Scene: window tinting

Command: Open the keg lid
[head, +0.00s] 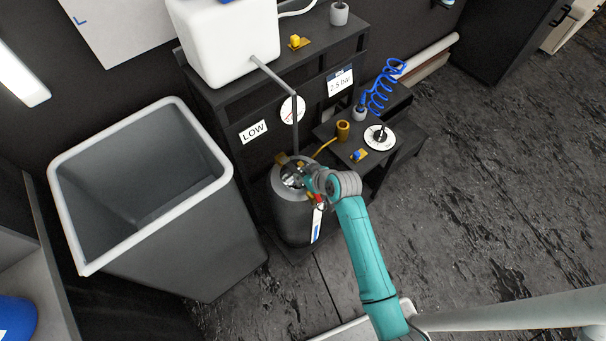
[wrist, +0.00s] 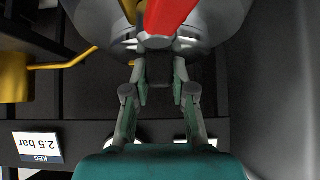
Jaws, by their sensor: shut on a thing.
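I cannot see a gap between lid and keg.
A large grey bin (head: 180,240) stands left of the keg. The black rack (head: 225,110) behind bears a white tank (head: 225,40), with a gauge (head: 292,109) below. A yellow pipe (wrist: 62,64) runs beside the keg. Floor at the right (head: 480,200) is clear.

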